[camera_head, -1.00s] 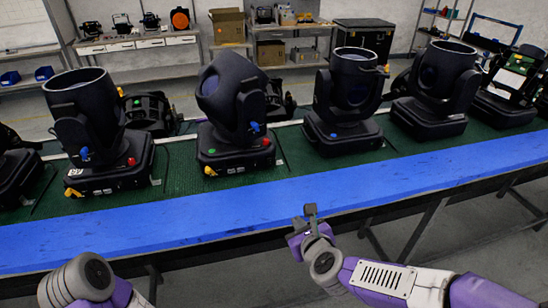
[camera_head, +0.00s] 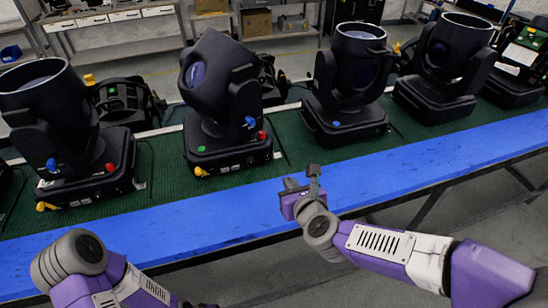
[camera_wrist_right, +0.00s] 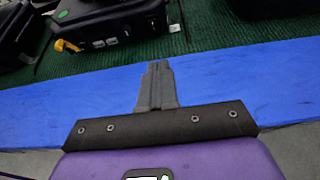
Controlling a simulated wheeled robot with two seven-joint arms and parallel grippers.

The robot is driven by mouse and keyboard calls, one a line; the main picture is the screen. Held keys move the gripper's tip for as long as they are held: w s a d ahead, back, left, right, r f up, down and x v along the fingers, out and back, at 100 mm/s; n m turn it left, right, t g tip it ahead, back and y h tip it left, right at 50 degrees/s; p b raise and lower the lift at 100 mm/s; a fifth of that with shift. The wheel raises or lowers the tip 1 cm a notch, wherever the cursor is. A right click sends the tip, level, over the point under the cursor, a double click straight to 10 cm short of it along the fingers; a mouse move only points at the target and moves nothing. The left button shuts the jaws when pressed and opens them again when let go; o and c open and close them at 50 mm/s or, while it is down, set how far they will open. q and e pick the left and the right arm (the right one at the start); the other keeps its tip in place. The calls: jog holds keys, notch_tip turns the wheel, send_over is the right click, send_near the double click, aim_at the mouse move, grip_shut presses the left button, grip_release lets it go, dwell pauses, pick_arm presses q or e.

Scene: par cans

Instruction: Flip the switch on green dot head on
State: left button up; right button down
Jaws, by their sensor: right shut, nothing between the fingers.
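The green dot head (camera_head: 225,105) is a black moving light on the green belt, left of centre in the head view. Its green dot (camera_head: 201,149) is on the base's left front corner, above a yellow plug; red and blue knobs are at the right. In the right wrist view its base (camera_wrist_right: 112,28) is at upper left with the green dot (camera_wrist_right: 62,14) and small front-panel fittings; I cannot tell which is the switch. My right gripper (camera_head: 313,172) is shut and empty over the blue rail, right of and apart from this head; its fingers (camera_wrist_right: 160,68) point toward the belt. My left gripper is out of view.
The blue rail (camera_head: 420,160) runs along the belt's near edge.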

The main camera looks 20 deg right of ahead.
jog(key=w+p, duration=0.2)
jog(key=b, duration=0.1)
send_near(270, 155)
jog(key=f, duration=0.1)
jog(key=w+f, duration=0.1)
jog(key=f, duration=0.1)
jog(key=shift+d, duration=0.1)
jog(key=w, duration=0.3)
jog(key=shift+w+r+p, duration=0.2)
jog(key=shift+w+p, duration=0.1)
jog(key=shift+w, duration=0.55)
jog(key=shift+r, duration=0.1)
